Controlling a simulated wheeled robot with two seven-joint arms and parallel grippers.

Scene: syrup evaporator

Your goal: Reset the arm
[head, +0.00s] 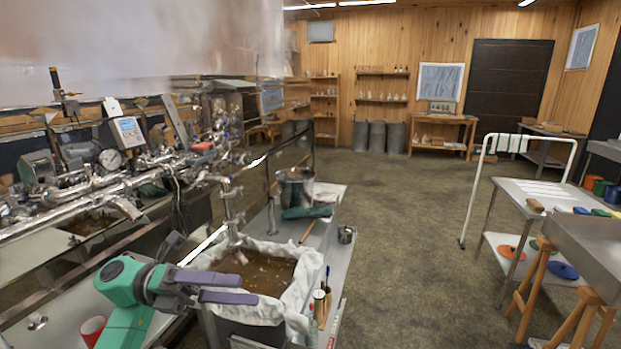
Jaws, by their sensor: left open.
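My left arm comes in at the bottom left, with a green and grey wrist. My left gripper (250,291) has two purple fingers that stand apart, with nothing visible between them. The fingers point right, and in the picture they overlap the near left part of a cloth-lined bin (299,302). The bin holds brown liquid (262,272). I cannot tell whether the fingers touch the cloth. My right gripper is not in view.
Steel pipes and valves (150,170) with a gauge (110,160) run along the left. A metal pot (295,187) and a green cloth (306,212) sit on the bench behind the bin. A red cup (92,330) is near my arm. A steel cart (510,188) stands right; the middle floor is clear.

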